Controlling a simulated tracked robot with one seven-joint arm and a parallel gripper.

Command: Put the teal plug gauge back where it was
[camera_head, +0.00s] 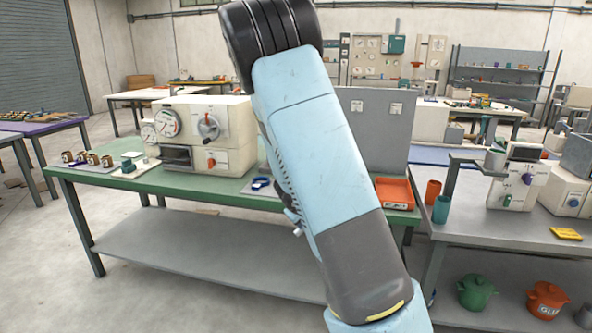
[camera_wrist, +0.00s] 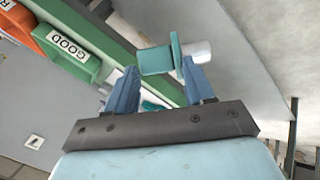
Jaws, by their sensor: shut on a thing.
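In the wrist view my gripper (camera_wrist: 160,68) is shut on the teal plug gauge (camera_wrist: 154,60). The gauge has a teal body, a thin teal collar and a pale cylindrical end pointing right, past the right finger. It lies across the jaws, and a green bench edge shows behind it. Another small teal patch (camera_wrist: 152,106) shows low between the fingers; I cannot tell what it is. In the head view my arm hides the gripper and the gauge.
In the wrist view a green bin (camera_wrist: 88,66) labelled GOOD adjoins an orange bin (camera_wrist: 45,30). In the head view the green bench (camera_head: 215,188) carries a cream dial machine (camera_head: 205,135), a blue ring (camera_head: 261,183) and an orange tray (camera_head: 394,194). A grey bench (camera_head: 490,235) stands right.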

